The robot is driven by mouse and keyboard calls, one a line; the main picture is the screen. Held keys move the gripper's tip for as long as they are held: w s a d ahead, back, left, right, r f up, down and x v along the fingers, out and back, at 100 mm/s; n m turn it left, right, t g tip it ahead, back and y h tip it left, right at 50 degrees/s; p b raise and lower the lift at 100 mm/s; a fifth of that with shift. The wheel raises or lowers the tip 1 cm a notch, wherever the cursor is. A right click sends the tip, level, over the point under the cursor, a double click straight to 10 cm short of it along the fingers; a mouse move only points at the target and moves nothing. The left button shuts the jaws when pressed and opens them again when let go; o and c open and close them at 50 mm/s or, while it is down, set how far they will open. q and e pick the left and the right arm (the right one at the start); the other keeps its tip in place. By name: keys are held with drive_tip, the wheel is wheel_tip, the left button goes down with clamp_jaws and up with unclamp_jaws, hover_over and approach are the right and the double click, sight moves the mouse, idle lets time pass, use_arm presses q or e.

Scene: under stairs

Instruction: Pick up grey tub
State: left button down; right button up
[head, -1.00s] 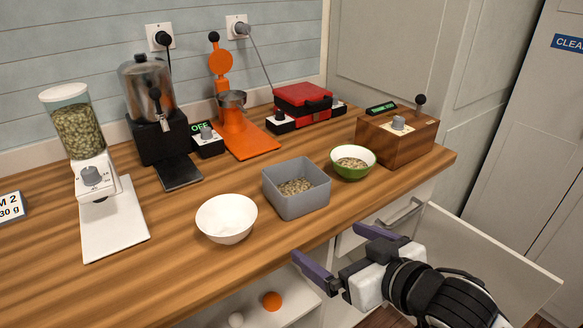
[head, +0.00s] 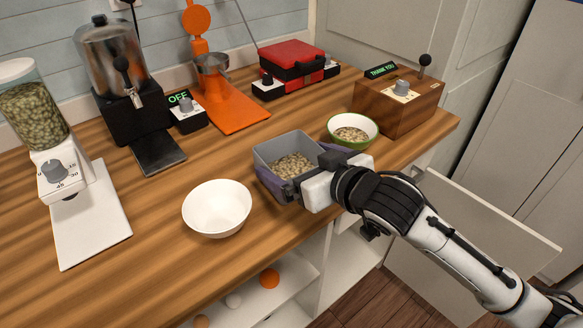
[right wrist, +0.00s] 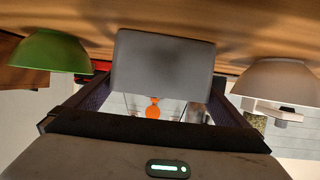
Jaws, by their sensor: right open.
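The grey tub (head: 284,147) stands on the wooden counter in the head view, with pale pellets (head: 292,166) inside. My right gripper (head: 290,172) is open around it from the front right, one purple finger along its near left side. In the right wrist view the tub's plain wall (right wrist: 163,62) lies between the spread fingers of the right gripper (right wrist: 160,95). I cannot tell whether the fingers touch it. My left gripper is not in view.
A white bowl (head: 218,207) stands just left of the tub. A green bowl (head: 353,130) of pellets is close behind right, near a wooden box (head: 397,101). An open drawer (head: 470,215) juts out below the counter. Dispensers stand at the left and back.

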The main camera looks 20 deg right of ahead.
sight(292, 176)
drive_tip(key=shift+w+a+f, duration=0.15)
drive_tip(key=shift+w+f, duration=0.1)
drive_tip(key=shift+w, duration=0.4)
drive_tip(key=shift+w+f, duration=0.15)
drive_tip(key=shift+w, duration=0.15)
drive_tip(key=c, duration=0.8)
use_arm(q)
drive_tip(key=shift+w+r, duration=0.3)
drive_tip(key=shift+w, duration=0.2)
use_arm(e)
drive_tip(key=shift+o, duration=0.2)
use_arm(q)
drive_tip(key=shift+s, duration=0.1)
use_arm(e)
drive_tip(key=shift+r, duration=0.3)
use_arm(q)
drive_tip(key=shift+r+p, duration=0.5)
drive_tip(key=shift+p, duration=0.05)
use_arm(e)
wheel_tip(292, 176, up, 9)
drive_tip(key=shift+r, duration=0.2)
